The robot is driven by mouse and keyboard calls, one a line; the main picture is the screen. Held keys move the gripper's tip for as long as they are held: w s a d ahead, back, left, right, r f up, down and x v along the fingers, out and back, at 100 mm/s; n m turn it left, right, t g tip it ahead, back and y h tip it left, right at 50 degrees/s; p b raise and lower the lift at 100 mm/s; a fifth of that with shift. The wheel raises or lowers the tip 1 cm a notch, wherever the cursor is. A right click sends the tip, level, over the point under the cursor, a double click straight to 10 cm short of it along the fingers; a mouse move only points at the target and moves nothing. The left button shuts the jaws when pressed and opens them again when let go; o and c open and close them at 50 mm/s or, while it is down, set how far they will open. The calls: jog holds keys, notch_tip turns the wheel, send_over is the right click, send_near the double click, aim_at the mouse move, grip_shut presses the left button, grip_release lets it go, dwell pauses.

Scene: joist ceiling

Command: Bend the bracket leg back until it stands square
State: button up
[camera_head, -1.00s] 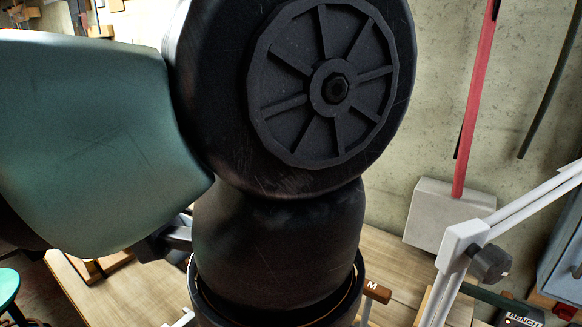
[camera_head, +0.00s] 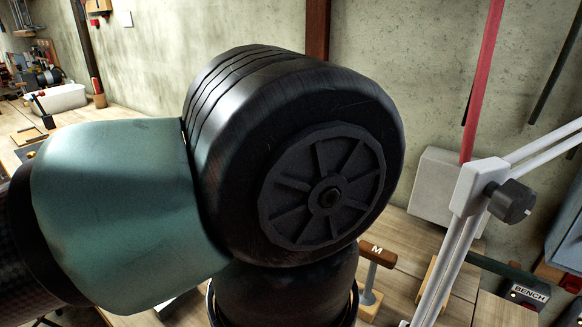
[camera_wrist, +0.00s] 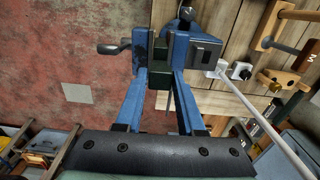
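In the wrist view my gripper (camera_wrist: 160,36) reaches up the picture from a dark palm, with two blue fingers standing apart. It is open. Dark green blocky parts (camera_wrist: 160,76) show between the fingers, and a thin grey strip (camera_wrist: 172,98) stands near the right finger. The strip may be the bracket leg; its angle and whether a finger touches it cannot be told. A dark boxy body (camera_wrist: 205,50) is right of the fingertips and a dark knobbed handle (camera_wrist: 113,48) is left. In the head view my arm hides the work area, and neither gripper nor bracket shows.
On the wooden bench, a stand with a bar marked M (camera_head: 378,254), a white jointed lamp arm (camera_head: 462,250) and a box marked BENCH (camera_head: 530,291) stand to the right. A white bin (camera_head: 60,98) sits far left. In the wrist view, reddish floor (camera_wrist: 60,70) lies left of the bench.

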grip_shut()
dwell(1.1)
